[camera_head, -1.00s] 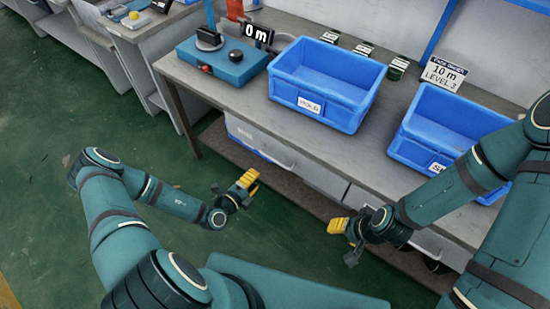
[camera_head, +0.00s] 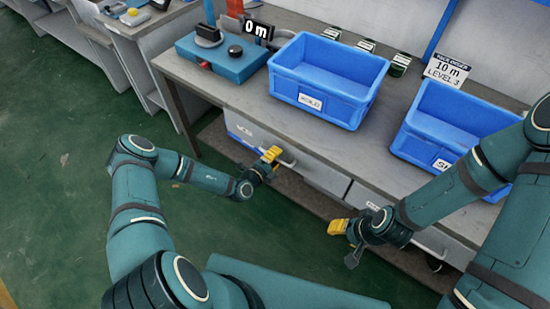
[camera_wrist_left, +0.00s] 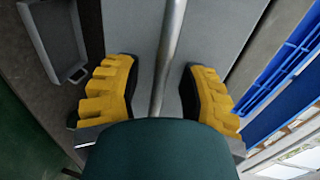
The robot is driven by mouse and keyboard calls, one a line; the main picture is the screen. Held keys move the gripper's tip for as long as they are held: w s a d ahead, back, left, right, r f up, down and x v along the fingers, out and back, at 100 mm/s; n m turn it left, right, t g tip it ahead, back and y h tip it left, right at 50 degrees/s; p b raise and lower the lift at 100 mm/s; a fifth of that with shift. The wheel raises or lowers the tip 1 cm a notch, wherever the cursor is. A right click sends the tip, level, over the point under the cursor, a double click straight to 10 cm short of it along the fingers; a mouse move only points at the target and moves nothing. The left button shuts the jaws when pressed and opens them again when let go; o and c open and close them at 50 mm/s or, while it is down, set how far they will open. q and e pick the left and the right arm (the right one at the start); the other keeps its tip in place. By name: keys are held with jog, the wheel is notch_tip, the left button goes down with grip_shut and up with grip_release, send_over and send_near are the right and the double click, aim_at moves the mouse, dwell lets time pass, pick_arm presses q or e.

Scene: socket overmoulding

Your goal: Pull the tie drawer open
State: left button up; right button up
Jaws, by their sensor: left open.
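The drawer with a pale label (camera_head: 245,131) is under the bench's left part, and its grey front appears closed. I cannot read the label surely. Its bar handle (camera_head: 289,163) shows just right of my left gripper (camera_head: 268,158). The left gripper is open at the drawer front. In the left wrist view, the metal handle bar (camera_wrist_left: 170,50) runs between the two yellow fingers (camera_wrist_left: 160,75), with a gap on both sides. My right gripper (camera_head: 345,238) hangs at the bench's front edge, away from this drawer; its jaw opening is unclear.
A second drawer (camera_head: 365,196) is to the right under the bench (camera_head: 225,98). Blue bins (camera_head: 317,104) and (camera_head: 415,146) and a blue device (camera_head: 220,68) stand on top. A lower shelf edge (camera_head: 218,143) runs below the drawers. Green floor lies open at left.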

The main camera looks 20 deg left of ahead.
pick_arm(q)
grip_shut()
jog(key=f+p+v, duration=0.2)
jog(key=f+v, duration=0.1)
jog(key=v, duration=1.1)
jog(key=s+f+p+v, duration=0.1)
jog(key=f+p+v, duration=0.2)
jog(key=v, duration=1.1)
jog(key=shift+a, duration=0.1)
grip_release()
